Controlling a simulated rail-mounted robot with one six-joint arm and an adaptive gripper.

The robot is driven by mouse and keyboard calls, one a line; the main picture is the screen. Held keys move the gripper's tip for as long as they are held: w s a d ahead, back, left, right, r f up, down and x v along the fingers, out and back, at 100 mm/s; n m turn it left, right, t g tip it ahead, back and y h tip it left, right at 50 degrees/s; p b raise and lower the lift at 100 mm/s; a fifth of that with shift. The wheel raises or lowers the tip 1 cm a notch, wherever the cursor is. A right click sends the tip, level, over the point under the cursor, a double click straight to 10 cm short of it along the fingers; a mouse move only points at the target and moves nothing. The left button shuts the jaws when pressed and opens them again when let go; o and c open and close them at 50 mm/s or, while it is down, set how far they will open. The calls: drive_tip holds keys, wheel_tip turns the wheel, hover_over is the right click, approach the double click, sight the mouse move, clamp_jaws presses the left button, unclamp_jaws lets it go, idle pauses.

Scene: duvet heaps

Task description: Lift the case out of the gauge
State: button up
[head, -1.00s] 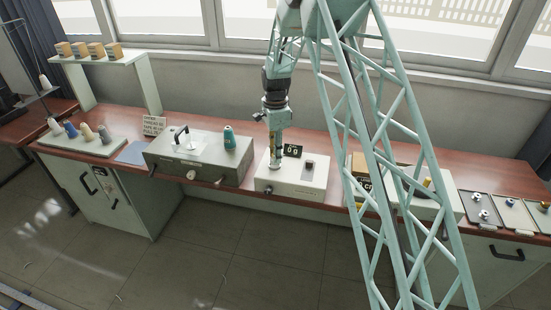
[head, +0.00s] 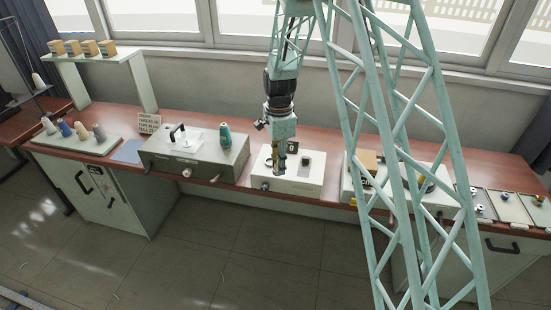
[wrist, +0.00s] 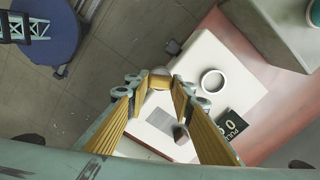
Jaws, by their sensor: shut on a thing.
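The gauge (head: 300,184) is a low white box on the bench, with a small black display (wrist: 231,124) reading "PULL" and 0. A round white ring (wrist: 212,82) on its top looks empty in the wrist view. My gripper (head: 279,172) points down at the gauge's left front part. In the wrist view its yellow-padded fingers (wrist: 160,83) close on a small greyish-tan piece, the case (wrist: 160,71). The case appears clear of the ring, off to its left. The fingers hide part of it, and its exact height above the gauge is hard to tell.
A grey machine box (head: 195,157) with a teal spool (head: 225,135) stands left of the gauge. Thread cones (head: 82,130) stand farther left. Small trays (head: 510,207) lie at the right end. Open floor lies before the bench.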

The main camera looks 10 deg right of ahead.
drive_tip(key=shift+s+r, duration=0.15)
drive_tip(key=shift+s, duration=1.05)
drive_tip(key=shift+s+r, duration=0.1)
drive_tip(key=shift+s, duration=1.05)
drive_tip(key=shift+f, duration=0.1)
